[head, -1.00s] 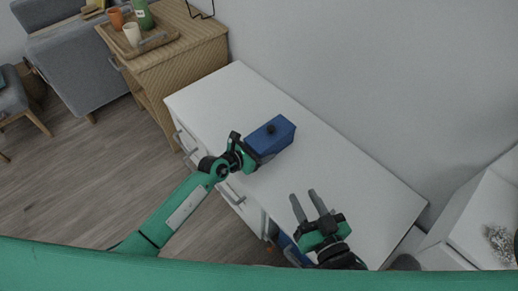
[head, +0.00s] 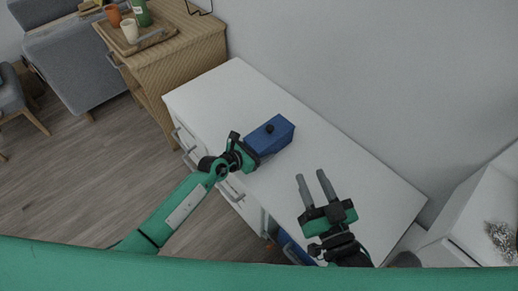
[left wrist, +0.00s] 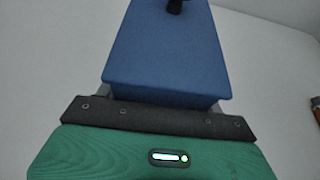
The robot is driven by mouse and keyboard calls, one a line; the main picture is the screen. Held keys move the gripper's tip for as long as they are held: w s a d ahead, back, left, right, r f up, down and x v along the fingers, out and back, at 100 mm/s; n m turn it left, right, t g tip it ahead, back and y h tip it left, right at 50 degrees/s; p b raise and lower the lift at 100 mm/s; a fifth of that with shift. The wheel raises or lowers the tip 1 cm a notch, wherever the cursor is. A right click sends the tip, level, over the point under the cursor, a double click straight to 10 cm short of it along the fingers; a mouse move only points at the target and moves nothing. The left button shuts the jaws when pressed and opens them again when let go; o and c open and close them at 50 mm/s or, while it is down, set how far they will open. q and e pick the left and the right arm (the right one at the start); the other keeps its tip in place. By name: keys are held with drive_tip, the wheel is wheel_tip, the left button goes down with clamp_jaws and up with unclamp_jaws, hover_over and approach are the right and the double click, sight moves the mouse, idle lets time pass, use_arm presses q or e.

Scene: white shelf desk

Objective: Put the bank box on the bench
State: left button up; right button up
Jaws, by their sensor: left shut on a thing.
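The bank box (head: 270,138) is a blue box with a dark knob on top. It is at the white desk top, which I take as the bench (head: 215,88); I cannot tell whether it touches the surface. My left gripper (head: 250,155) is shut on its near left end. In the left wrist view the blue box (left wrist: 166,55) fills the space beyond the gripper, and the fingertips are mostly hidden. My right gripper (head: 318,183) is open and empty above the right part of the top, its two fingers apart.
A wooden cabinet (head: 175,65) with a tray (head: 150,40) of cups and a green bottle stands beyond the left end. A wall runs behind the white top. A white unit (head: 480,215) stands at the right. The top's right part is bare.

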use_arm(q)
drive_tip(key=shift+f, duration=0.25)
drive_tip(key=o, duration=1.1)
drive_tip(key=shift+c, duration=0.2)
drive_tip(key=shift+o, duration=0.7)
drive_tip(key=shift+f, duration=0.3)
drive_tip(key=shift+s, duration=0.1)
drive_tip(key=shift+s+a+p, duration=0.55)
drive_tip(key=shift+s+a, duration=1.45)
drive_tip(key=shift+a, duration=0.05)
drive_tip(key=s+a, duration=0.4)
drive_tip(key=shift+s+a, duration=0.15)
